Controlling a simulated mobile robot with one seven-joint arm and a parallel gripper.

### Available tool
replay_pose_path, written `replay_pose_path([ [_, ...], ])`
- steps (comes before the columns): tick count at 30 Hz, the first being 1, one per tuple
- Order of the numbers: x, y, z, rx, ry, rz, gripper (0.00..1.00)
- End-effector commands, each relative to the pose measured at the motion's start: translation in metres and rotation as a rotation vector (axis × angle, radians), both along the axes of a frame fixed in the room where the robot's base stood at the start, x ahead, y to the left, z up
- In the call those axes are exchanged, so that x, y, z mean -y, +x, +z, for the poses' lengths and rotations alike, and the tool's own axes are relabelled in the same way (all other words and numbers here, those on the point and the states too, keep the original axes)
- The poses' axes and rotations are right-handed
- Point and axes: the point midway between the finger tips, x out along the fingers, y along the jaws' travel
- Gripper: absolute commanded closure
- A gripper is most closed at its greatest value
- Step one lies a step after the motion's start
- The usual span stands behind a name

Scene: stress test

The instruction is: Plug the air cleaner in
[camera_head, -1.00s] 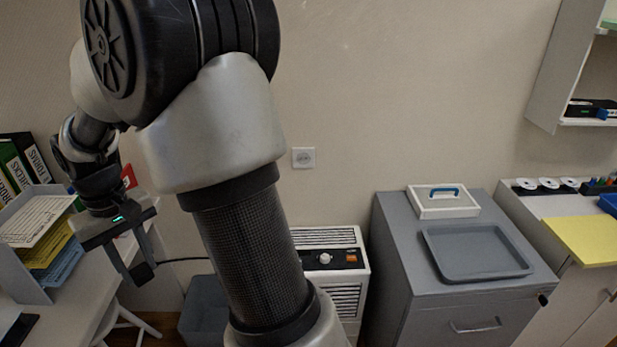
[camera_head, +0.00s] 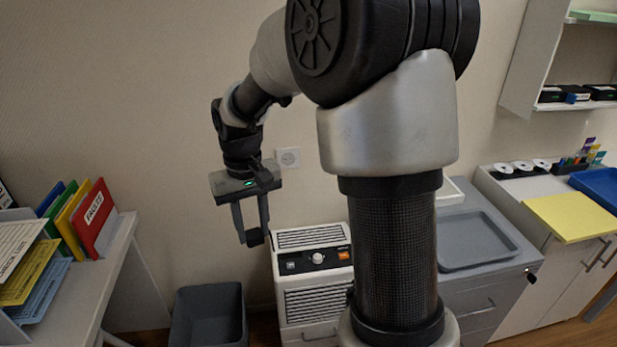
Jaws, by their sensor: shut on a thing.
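The air cleaner (camera_head: 312,284) is a white box with dark grilles, a round knob and an orange switch. It stands on the floor against the wall, in the middle of the picture. A pale wall socket (camera_head: 288,157) is on the wall above it. My gripper (camera_head: 254,238) hangs in front of the wall, left of the socket and lower than it, close to the air cleaner's upper left corner. Its fingers point down and are shut on a small dark thing, which looks like the plug (camera_head: 255,238). The plug's prongs and its cord cannot be made out.
A grey bin (camera_head: 208,317) stands on the floor left of the air cleaner. A desk with colored folders (camera_head: 80,220) is at the left. A grey cabinet with a tray (camera_head: 475,241) stands at the right, partly behind my arm. A shelf (camera_head: 565,75) hangs upper right.

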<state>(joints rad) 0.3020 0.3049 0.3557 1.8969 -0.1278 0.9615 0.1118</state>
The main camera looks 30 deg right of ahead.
Motion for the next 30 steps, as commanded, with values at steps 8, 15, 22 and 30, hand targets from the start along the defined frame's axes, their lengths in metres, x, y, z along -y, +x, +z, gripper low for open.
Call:
replay_pose_path([
  [8, 0.000, 0.002, -0.002, 0.004, 0.000, 0.000, 0.89],
  [15, 0.006, 0.063, -0.047, 0.140, 0.002, 0.004, 0.89],
  [22, 0.035, 0.167, -0.095, 0.510, -0.001, 0.002, 0.89],
  [30, 0.089, 0.241, -0.116, 0.947, -0.018, -0.043, 0.89],
])
